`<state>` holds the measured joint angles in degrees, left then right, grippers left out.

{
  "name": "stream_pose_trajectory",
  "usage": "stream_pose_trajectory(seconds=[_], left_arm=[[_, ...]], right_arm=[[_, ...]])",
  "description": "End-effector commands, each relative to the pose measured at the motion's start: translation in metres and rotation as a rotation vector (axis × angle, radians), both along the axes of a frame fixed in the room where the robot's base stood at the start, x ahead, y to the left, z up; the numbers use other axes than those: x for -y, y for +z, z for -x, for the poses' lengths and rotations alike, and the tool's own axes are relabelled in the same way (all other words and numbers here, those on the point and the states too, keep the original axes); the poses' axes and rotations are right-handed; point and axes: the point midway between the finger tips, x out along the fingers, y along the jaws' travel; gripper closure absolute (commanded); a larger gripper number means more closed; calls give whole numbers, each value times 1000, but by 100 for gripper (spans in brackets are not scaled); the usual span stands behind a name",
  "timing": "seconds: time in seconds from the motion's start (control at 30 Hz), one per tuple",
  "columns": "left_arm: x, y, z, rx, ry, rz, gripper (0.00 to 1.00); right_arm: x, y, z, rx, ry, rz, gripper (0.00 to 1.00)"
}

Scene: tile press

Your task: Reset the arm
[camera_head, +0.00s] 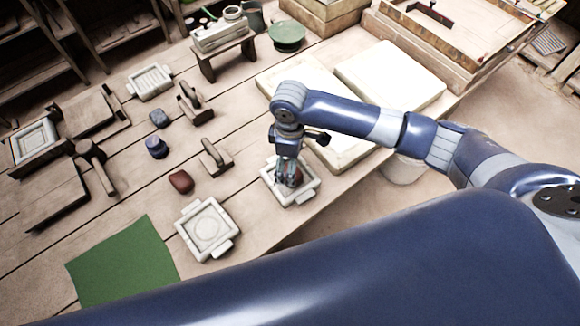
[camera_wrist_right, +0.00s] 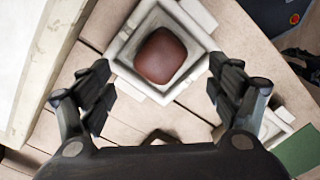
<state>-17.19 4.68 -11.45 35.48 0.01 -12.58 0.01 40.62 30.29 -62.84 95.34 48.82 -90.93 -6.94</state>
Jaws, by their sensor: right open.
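My right gripper (camera_head: 289,176) is over a pale square mould (camera_head: 304,193) near the table's front edge, pointing down. In the right wrist view the gripper (camera_wrist_right: 154,95) has its dark fingers spread wide with nothing between the tips. A rounded reddish-brown clay block (camera_wrist_right: 160,56) sits inside the pale square mould (camera_wrist_right: 123,52), beyond the fingers. In the head view the gripper partly hides this clay. My left gripper is not in view.
A second pale mould (camera_head: 208,229) and a green mat (camera_head: 124,262) lie to the left. Another red-brown lump (camera_head: 181,181), wooden hand tools (camera_head: 215,158) and blue lumps (camera_head: 157,147) lie beyond. White slabs (camera_head: 390,75) are behind the gripper.

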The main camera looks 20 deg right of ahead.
Motion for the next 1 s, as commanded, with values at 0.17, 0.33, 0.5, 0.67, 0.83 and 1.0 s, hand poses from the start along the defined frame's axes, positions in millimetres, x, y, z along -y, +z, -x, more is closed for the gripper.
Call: stream_pose_trajectory(seconds=[0.17,0.33,0.5,0.67,0.83,1.0], left_arm=[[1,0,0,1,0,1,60],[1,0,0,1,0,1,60],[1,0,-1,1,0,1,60],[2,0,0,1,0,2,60],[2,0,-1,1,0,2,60],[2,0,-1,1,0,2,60]], right_arm=[[0,39,-1,3,1,-1,17],[0,64,0,0,1,-1,17],[0,73,0,0,0,1,17],[0,74,1,-1,0,0,17],[-17,65,14,9,1,-47,17],[-53,50,45,47,-43,-171,17]])
